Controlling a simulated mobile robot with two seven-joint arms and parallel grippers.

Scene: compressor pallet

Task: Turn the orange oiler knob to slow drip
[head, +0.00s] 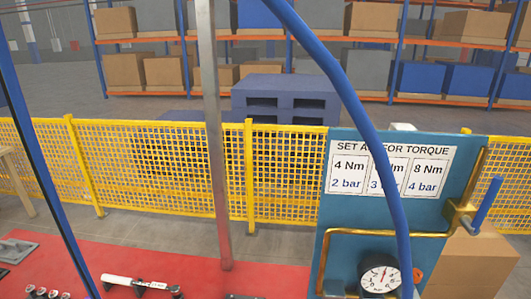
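A small orange-red part (418,275) shows at the right of the round pressure gauge (380,275), low on the blue panel (350,212). It may be the oiler knob, but it is too small and partly covered for me to tell, and no drip setting can be read. A blue hose (352,100) hangs in front of the panel and passes between the gauge and this part. Neither of my grippers is in view.
A brass pipe (400,234) runs across the panel under a torque chart (390,168). A cardboard box (475,262) stands at the right. A red mat (180,255) holds a white-and-black tool (130,283). A grey post (213,130) rises mid-left before a yellow fence (150,165).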

